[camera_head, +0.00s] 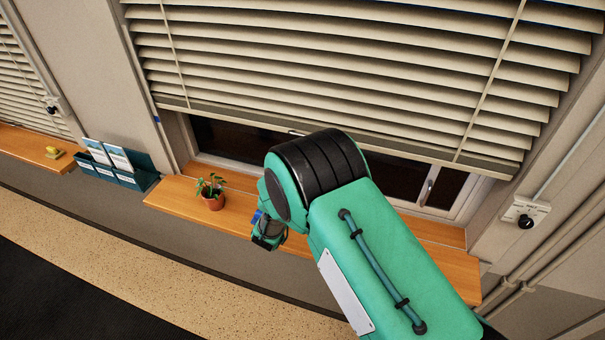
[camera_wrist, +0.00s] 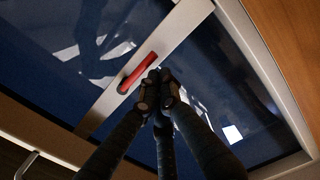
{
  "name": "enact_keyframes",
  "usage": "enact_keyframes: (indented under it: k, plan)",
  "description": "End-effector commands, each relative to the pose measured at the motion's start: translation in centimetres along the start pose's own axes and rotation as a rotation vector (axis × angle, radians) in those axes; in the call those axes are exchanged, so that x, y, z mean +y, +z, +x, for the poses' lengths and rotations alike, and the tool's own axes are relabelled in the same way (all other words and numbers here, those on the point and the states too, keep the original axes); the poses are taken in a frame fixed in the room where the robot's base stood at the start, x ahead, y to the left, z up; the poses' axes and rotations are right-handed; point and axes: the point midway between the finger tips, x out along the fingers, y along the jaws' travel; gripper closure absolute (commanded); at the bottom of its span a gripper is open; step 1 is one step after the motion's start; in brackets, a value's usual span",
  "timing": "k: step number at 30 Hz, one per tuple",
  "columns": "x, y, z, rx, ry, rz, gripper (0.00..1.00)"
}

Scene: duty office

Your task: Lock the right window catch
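A silver handle (camera_wrist: 27,165) shows at the lower left. In the head view a small catch (camera_head: 429,186) is on the window's right part; my arm hides the middle of the window and my fingers.
Blinds (camera_head: 330,70) hang over the upper window. The wooden sill (camera_head: 165,194) bears a potted plant (camera_head: 212,190) left of my arm. A blue leaflet holder (camera_head: 118,168) stands further left. A wall switch (camera_head: 526,215) and pipes are at the right.

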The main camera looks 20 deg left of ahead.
Motion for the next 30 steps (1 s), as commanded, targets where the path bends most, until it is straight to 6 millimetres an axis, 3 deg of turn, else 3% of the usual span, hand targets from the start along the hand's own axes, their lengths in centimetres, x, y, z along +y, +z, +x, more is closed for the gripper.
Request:
enact_keyframes:
  k: [11,20,30]
  plan:
    - [-0.1,-0.7,-0.2,0.001,0.0,0.0,1.0]
    - [-0.4,-4.1,-1.0,0.002,0.0,0.0,1.0]
    - [-0.3,-4.0,-7.1,0.002,0.0,0.0,1.0]
